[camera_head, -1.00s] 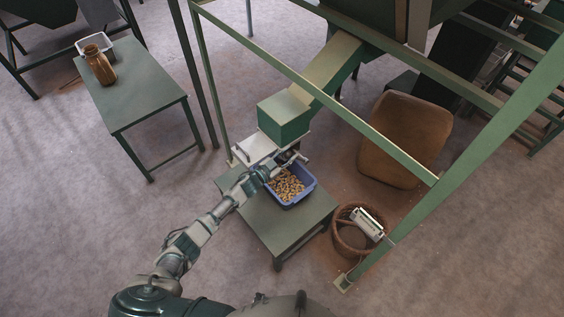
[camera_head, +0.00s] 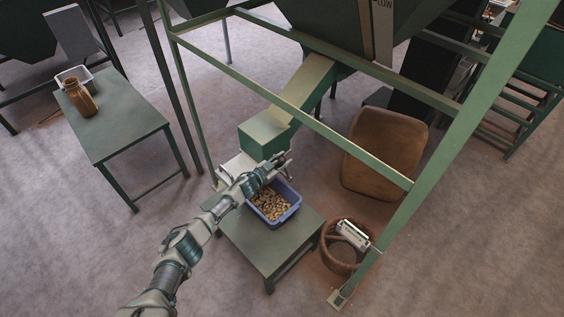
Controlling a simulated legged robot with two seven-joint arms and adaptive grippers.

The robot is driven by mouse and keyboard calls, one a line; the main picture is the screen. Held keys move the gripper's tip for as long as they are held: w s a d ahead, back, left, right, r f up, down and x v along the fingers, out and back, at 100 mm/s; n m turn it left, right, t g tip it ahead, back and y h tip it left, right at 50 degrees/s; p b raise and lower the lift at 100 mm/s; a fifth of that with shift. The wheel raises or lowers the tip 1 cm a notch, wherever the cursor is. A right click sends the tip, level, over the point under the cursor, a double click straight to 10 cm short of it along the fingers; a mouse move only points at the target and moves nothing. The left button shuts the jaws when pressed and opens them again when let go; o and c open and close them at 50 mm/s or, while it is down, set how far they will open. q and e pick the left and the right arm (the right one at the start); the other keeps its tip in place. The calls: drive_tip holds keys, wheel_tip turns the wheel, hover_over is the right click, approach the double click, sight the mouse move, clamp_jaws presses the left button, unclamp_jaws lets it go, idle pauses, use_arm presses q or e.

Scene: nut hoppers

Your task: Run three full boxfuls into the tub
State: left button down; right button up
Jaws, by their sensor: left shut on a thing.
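A blue box (camera_head: 273,221) full of tan nuts stands on a low green table (camera_head: 264,250), below the mouth of the green chute (camera_head: 263,134). The chute slopes down from the hopper (camera_head: 345,35). My left gripper (camera_head: 285,160) is above the box's back edge, beside the chute mouth. It is shut on a small part there; the gripper hides it, so I cannot tell which part. A large brown rounded thing (camera_head: 384,155) stands on the floor right of the chute; I cannot tell whether it is the tub. My right gripper is not in view.
A round brown basket (camera_head: 333,262) holding a white device (camera_head: 352,235) is on the floor right of the table. Green frame posts (camera_head: 455,150) stand around the chute. Another table (camera_head: 120,125) at left carries a brown jug (camera_head: 80,98) and a white tray (camera_head: 66,76).

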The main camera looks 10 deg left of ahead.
use_arm(q)
drive_tip(key=shift+r, duration=0.1)
drive_tip(key=c, duration=0.8)
unclamp_jaws()
drive_tip(key=shift+a, duration=0.1)
drive_tip(key=shift+s+a, duration=0.2)
drive_tip(key=shift+s, duration=0.05)
drive_tip(key=v, duration=1.1)
drive_tip(key=shift+s+a, duration=0.1)
drive_tip(key=shift+a, duration=0.05)
